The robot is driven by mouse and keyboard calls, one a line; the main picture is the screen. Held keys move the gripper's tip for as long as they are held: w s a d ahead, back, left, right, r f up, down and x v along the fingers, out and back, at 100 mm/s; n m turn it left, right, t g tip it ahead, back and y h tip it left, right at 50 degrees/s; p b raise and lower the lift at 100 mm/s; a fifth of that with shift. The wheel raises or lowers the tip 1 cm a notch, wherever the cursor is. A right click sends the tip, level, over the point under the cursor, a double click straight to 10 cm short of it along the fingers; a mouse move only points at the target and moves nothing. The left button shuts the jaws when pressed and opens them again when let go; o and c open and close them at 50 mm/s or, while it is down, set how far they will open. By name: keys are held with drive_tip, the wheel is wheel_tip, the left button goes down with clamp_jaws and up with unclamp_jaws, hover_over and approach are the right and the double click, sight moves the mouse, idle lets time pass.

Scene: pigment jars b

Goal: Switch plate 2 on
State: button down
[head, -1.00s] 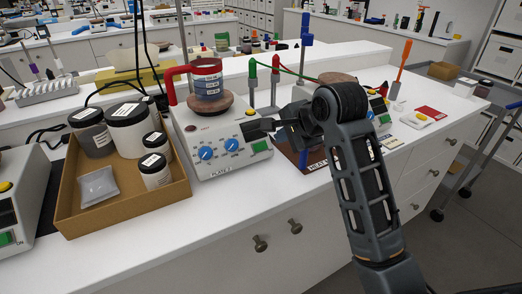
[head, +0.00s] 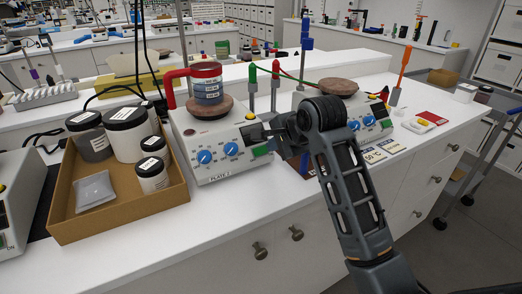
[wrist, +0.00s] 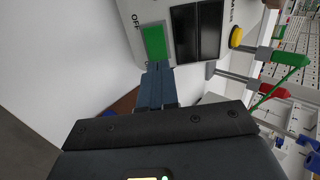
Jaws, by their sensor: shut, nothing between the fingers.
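The white hotplate (head: 217,170) in the middle left has two blue knobs, a dark display and a green switch (head: 262,150) at its right front. Its front label reads PLATE, with a digit too small to be sure of. In the wrist view the green switch (wrist: 155,42) sits beside the dark display, with OFF printed at its edge. My gripper (wrist: 157,68) is shut and empty, its fingertips at the switch's lower edge in that view; I cannot tell if they touch. In the head view my gripper (head: 270,139) is by the switch, partly hidden by my wrist.
A cardboard box (head: 120,208) of jars is at left. A second hotplate (head: 370,115) stands at right behind my arm. Red and green posts (head: 251,85) stand behind. Cards lie at right.

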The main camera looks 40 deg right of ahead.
drive_tip(key=shift+w+d+f, duration=0.1)
drive_tip(key=shift+w+f, duration=0.25)
drive_tip(key=shift+s+r+p, duration=0.5)
drive_tip(key=shift+r+p, duration=0.2)
drive_tip(key=shift+p, duration=0.35)
drive_tip(key=p+v, duration=0.2)
drive_tip(key=v, duration=0.8)
drive_tip(key=shift+s+f, duration=0.1)
drive_tip(key=shift+f, duration=0.05)
